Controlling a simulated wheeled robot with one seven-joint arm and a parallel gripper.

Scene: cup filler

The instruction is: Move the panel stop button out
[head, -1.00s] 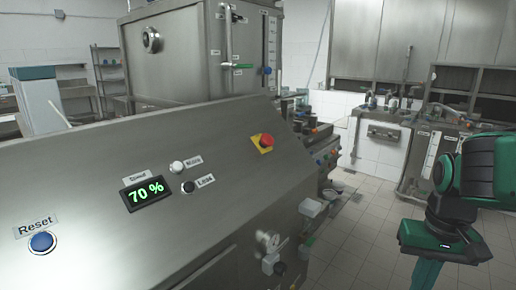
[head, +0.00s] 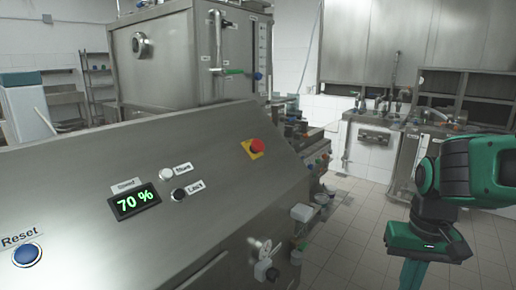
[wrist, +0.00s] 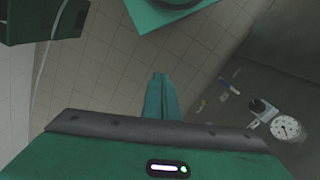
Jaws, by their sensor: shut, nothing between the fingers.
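The panel stop button (head: 257,145) is a red knob on a yellow square plate, on the upper right of the sloped steel panel (head: 215,190) in the head view. Whether it is pressed in or out cannot be told at this size. My gripper (head: 411,280) hangs at the right of the head view, well right of the button and apart from the panel, its tips cut off by the lower edge. In the wrist view my gripper (wrist: 159,76) has its green fingers together and empty, over the tiled floor. The button is not in the wrist view.
The panel also carries a blue reset button (head: 27,254), a 70 % display (head: 134,201), a white button (head: 166,174) and a black button (head: 178,194). A valve handle (head: 264,268) juts from its right end. Open tiled floor (head: 345,235) lies between panel and arm.

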